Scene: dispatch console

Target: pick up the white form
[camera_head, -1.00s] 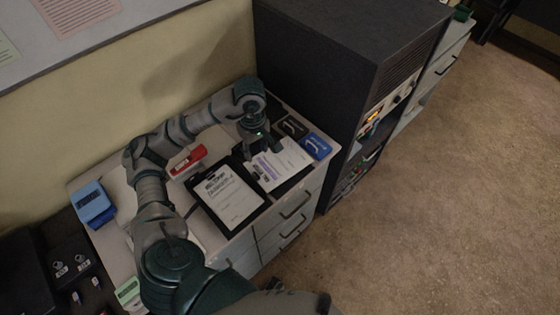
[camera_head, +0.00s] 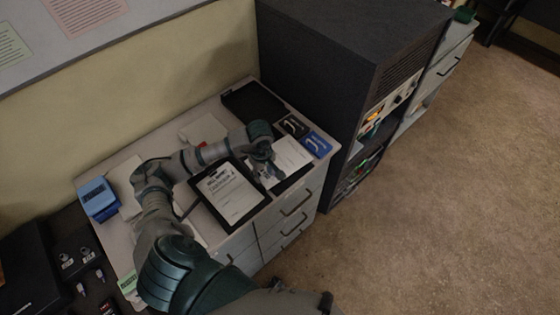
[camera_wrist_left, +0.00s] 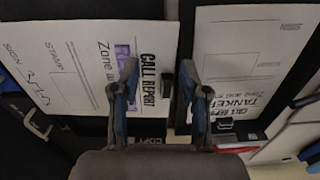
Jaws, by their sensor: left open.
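Two white printed forms lie on dark clipboards on the cabinet top. One form (camera_head: 292,155) is at the right, partly under my left gripper; in the left wrist view this sheet (camera_wrist_left: 75,65) reads "CALL REPORT" with purple print. The other form (camera_head: 232,196) lies to its left; in the left wrist view it (camera_wrist_left: 240,60) reads "TANKER". My left gripper (camera_head: 267,176) is over the left part of the right-hand form. In the left wrist view its two fingers (camera_wrist_left: 158,85) are apart, with nothing between them; one overlaps the purple-print sheet's edge. Contact cannot be told.
A black tray (camera_head: 254,101) lies at the back of the cabinet top (camera_head: 150,150). A black item (camera_head: 294,126) and a blue item (camera_head: 317,145) sit at the right edge, beside a tall dark rack (camera_head: 340,50). A blue box (camera_head: 97,198) stands at left.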

